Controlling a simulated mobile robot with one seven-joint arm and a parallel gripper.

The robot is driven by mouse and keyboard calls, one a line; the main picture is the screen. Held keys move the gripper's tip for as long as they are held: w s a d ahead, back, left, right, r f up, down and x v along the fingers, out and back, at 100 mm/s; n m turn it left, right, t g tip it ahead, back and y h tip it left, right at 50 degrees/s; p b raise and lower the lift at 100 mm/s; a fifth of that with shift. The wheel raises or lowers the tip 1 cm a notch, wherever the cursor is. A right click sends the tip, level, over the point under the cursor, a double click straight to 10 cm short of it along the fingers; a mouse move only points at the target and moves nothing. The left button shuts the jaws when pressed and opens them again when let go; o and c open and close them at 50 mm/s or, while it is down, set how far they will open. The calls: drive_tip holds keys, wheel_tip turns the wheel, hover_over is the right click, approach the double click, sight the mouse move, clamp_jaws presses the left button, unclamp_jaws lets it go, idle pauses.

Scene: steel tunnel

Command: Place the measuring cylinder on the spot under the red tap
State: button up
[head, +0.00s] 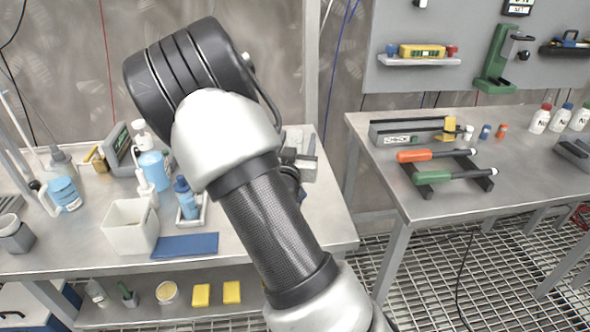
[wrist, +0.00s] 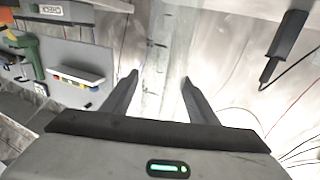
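I cannot make out a measuring cylinder or a red tap in either view. My gripper shows in the wrist view (wrist: 160,78), with its two dark fingers spread apart. No held object can be made out between them; a pale upright strip of the wall shows in the gap. In the head view my arm hides the middle of the picture, including part of the left bench (head: 330,222), and I cannot make out the fingers there.
The right bench (head: 420,207) holds orange-handled (head: 420,155) and green-handled (head: 432,177) tools and several small bottles. Grating floor lies between the benches.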

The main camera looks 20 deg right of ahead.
clamp_jaws()
